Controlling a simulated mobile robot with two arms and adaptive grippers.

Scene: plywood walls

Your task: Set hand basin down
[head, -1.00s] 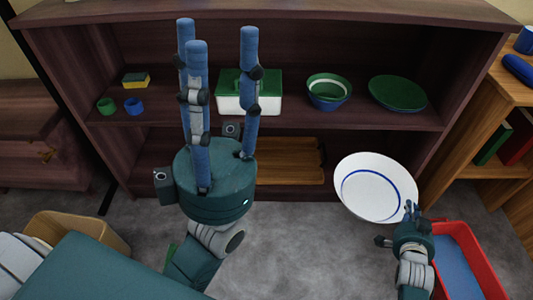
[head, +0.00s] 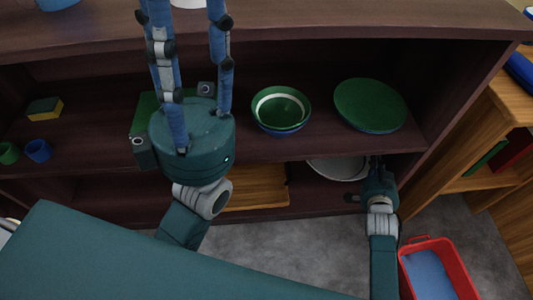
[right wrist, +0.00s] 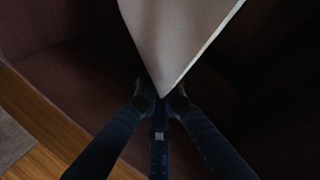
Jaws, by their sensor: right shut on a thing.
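The white hand basin (head: 338,169) is inside the bottom compartment of the dark wooden shelf unit (head: 300,214), toward its right side. The middle shelf board hides much of it in the head view. My right gripper (head: 374,165) is at the compartment's opening, shut on the basin's right edge. In the right wrist view the fingers (right wrist: 160,93) meet at the edge of the pale basin (right wrist: 175,40). Whether the basin touches the bottom board cannot be told. My left gripper (head: 185,20) is raised in front of the shelf with its long blue fingers apart and nothing between them.
The middle shelf holds green bowls (head: 281,108), a green plate (head: 369,104), blue and green cups (head: 38,150) and a sponge (head: 45,107). A wooden board (head: 258,187) lies left of the basin. A red bin (head: 462,270) stands on the floor at right.

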